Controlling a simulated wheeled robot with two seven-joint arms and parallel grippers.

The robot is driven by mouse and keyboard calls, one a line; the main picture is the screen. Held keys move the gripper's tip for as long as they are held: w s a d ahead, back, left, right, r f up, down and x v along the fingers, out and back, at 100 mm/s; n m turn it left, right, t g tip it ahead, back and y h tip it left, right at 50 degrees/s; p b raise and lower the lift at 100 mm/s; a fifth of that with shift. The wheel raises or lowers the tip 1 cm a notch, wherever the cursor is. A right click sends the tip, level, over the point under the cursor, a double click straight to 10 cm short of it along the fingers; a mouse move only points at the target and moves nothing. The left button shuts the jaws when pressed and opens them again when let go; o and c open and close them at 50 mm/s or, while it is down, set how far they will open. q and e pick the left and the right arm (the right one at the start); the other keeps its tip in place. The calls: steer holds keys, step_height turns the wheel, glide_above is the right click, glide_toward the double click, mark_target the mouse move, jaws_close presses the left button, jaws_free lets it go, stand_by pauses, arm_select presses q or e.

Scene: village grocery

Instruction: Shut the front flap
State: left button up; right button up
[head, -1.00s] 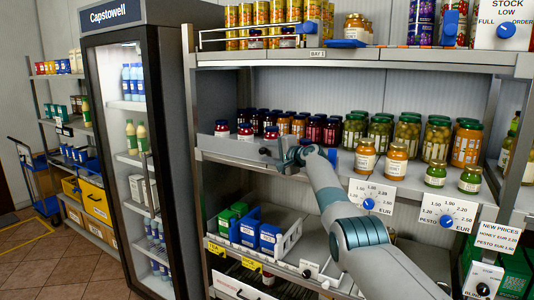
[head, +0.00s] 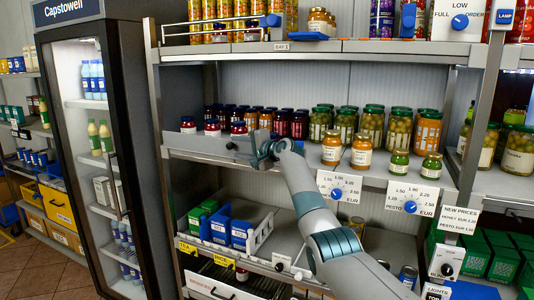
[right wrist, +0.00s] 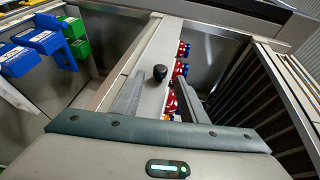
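The front flap (head: 205,144) is a pale grey strip along the front of the middle shelf's left part, before several dark jars with red or dark lids. In the right wrist view the flap (right wrist: 157,48) runs away from me and carries a black knob (right wrist: 160,73). My right gripper (head: 262,155) is at the flap's right end. Its fingers (right wrist: 160,100) are apart, with the knob just beyond and between them; I see no contact. How far the flap is tilted is hard to tell. My left gripper is not in view.
Honey jars (head: 332,147) and smaller jars (head: 399,163) stand on the shelf right of my arm. Blue and green boxes (head: 221,227) fill a bin below. A glass-door fridge (head: 95,150) stands at the left. Price dials (head: 338,193) hang on the shelf edge.

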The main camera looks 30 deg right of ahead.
steer(key=b+v, duration=0.5)
steer(key=v, duration=0.9)
steer(key=shift+s, duration=0.25)
steer(key=shift+d+f, duration=0.1)
steer(key=shift+f, duration=0.05)
